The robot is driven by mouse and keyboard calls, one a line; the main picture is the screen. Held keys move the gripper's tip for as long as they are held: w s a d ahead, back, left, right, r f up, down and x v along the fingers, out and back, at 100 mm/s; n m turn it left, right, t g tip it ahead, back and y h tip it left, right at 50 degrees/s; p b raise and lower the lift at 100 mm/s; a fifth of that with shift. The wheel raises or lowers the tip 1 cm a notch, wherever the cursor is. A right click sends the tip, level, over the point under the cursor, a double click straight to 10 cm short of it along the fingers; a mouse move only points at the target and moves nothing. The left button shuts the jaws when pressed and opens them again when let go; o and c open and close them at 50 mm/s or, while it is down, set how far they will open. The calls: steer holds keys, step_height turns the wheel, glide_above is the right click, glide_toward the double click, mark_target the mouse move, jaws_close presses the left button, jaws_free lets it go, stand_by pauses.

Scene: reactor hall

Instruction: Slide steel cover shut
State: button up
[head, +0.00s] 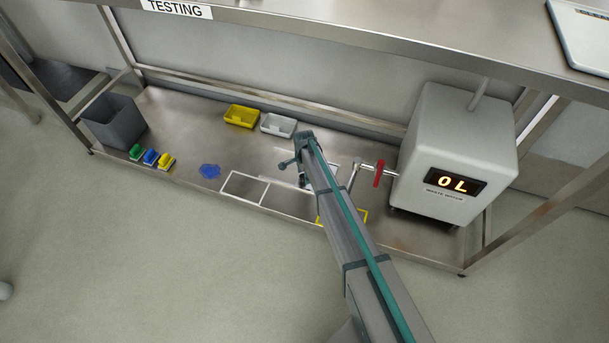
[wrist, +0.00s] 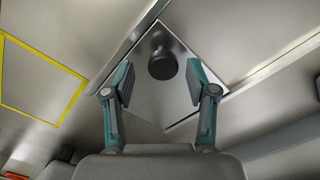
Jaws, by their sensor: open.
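The steel cover (wrist: 148,100) is a flat plate with a dark round knob (wrist: 162,66), seen in the wrist view between metal rails. My gripper (wrist: 159,78) is open, with one finger to the left of the knob and one to the right. Gaps show between the knob and both fingers, so it is not gripped. How high the fingertips are above the plate is hard to tell. In the head view my arm reaches over the lower shelf and hides most of the cover area.
The lower steel shelf (head: 190,120) holds a grey bin (head: 114,122), several coloured sponges, a blue puddle (head: 210,171), a yellow tray (head: 241,116) and a white tray (head: 278,125). A waste water tank (head: 455,150) reading "0 L" and a red-handled valve (head: 379,174) stand right of my arm.

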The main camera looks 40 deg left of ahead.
step_height(320, 180, up, 12)
steer(key=shift+f, duration=0.15)
stand_by(0.3)
